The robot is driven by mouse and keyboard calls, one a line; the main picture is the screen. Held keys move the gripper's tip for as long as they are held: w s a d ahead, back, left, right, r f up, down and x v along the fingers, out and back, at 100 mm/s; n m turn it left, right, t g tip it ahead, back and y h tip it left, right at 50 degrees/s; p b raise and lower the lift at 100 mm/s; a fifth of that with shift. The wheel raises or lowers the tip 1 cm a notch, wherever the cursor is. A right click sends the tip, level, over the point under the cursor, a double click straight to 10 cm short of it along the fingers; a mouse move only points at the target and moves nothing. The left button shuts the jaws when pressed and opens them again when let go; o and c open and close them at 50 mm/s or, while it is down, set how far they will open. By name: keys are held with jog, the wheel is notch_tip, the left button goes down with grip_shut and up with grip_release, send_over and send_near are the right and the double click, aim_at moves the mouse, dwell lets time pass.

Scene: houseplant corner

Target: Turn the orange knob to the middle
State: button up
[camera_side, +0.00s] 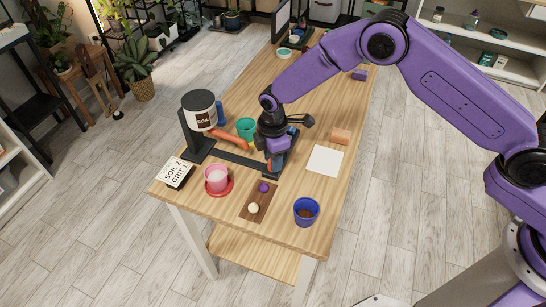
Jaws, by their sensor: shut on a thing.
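My gripper (272,160) points down over the dark plate at the middle of the wooden table. It is shut on the orange knob (269,165), of which only a small orange sliver shows below the fingers. The rest of the knob is hidden by my gripper, so its turn position cannot be told. The dark plate (238,158) runs left to a black stand that carries a white drum labelled SOIL (204,117). An orange chute (230,138) slopes from the drum toward my gripper.
Left front are a card (175,172) reading SOIL 2 GRIT 1 and a pink pot (216,176) on a red saucer. A blue pot (306,211), white square (325,160), tan block (340,136) and green pot (246,128) stand nearby.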

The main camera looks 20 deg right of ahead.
jog(key=o, duration=1.1)
jog(key=shift+c, duration=0.2)
notch_tip(320, 180, up, 18)
jog(key=shift+f, duration=0.25)
jog(key=s+d+r+m, duration=0.1)
jog(key=s+d+r, duration=0.3)
jog(key=s, duration=0.5)
jog(key=s+d+r+m, duration=0.2)
jog(key=s+d+r, duration=0.1)
jog(key=s+d, duration=0.45)
jog(key=s+d+f+m, duration=0.1)
jog(key=s+d+m, duration=0.1)
jog(key=s+d, duration=1.2)
jog(key=s, duration=0.3)
jog(key=shift+s+d+f, duration=0.15)
